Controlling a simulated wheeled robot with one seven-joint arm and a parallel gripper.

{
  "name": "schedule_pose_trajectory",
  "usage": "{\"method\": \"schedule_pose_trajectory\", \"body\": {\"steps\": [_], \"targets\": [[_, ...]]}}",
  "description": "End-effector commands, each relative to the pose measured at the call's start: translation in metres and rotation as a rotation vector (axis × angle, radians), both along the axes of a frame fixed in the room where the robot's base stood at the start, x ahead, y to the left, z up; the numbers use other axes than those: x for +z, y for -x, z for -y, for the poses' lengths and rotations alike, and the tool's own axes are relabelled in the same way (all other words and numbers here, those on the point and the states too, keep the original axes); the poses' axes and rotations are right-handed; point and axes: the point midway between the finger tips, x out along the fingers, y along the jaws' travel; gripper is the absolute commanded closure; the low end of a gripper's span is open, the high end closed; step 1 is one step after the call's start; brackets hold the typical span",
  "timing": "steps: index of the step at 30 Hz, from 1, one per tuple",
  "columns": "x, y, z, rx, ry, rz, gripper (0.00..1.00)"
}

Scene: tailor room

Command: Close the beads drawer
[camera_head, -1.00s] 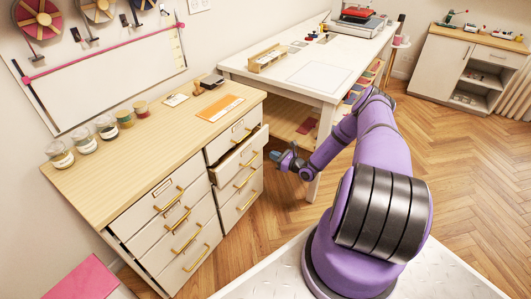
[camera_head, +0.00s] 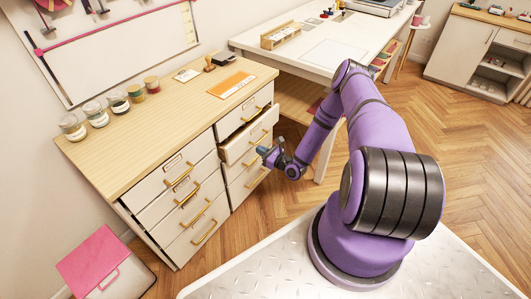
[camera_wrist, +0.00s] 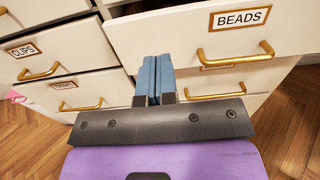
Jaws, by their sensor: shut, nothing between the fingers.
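The beads drawer (camera_wrist: 178,42) has a white front, a brass handle and a label reading BEADS. It stands pulled out from the cabinet, and its dark inside shows above the front in the wrist view. In the head view the beads drawer (camera_head: 248,136) is the second one down in the right column. My gripper (camera_wrist: 154,62) is shut and empty. Its blue fingertips point toward the cabinet, left of the beads handle and close to the lower part of the drawer front; I cannot tell whether they touch it. In the head view my gripper (camera_head: 264,151) is in front of that column.
The cabinet's wooden top (camera_head: 150,133) holds several jars and an orange sheet (camera_head: 231,84). The clips drawer (camera_wrist: 40,58) is to the left of the beads drawer. A white table (camera_head: 318,53) stands behind the cabinet. The wooden floor (camera_head: 470,150) is open to the right.

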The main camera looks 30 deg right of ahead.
Motion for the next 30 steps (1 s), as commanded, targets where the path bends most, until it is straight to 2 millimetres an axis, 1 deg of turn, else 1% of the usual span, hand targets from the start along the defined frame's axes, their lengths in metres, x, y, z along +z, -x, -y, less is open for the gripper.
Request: {"method": "schedule_pose_trajectory", "body": {"steps": [1,3,9,15,21,30], "targets": [[0.0,-0.01,-0.005,0.003,0.002,0.002,1.0],[0.0,-0.022,-0.009,0.002,0.001,0.003,1.0],[0.0,-0.055,-0.021,0.002,0.001,0.003,1.0],[0.0,-0.078,-0.029,0.002,0.001,0.0,1.0],[0.0,-0.086,-0.032,0.0,-0.001,0.0,1.0],[0.0,-0.086,-0.032,0.0,-0.001,0.0,1.0]]}}
